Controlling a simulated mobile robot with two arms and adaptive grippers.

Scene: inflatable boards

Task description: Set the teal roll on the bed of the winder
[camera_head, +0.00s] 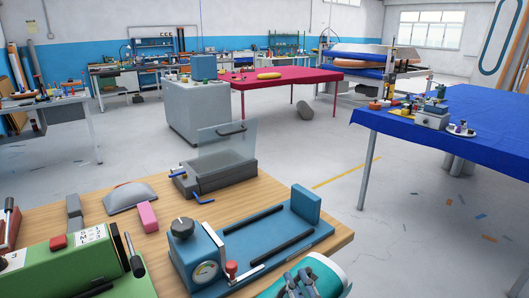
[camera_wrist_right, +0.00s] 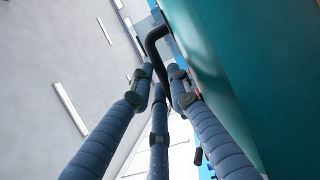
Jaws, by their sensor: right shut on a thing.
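The teal roll (camera_head: 331,279) is at the bottom edge of the head view, partly cut off, in front of the winder's near right side. Its teal side fills the right of the right wrist view (camera_wrist_right: 255,75). The bed is empty. My left gripper is not in view.
The winder stands on a wooden table (camera_head: 110,222). A green machine (camera_head: 70,265), a pink block (camera_head: 147,216), a grey domed piece (camera_head: 130,197) and a clear-lidded sealer (camera_head: 220,175) share the table. Open floor lies to the right, before a blue-covered table (camera_head: 470,125).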

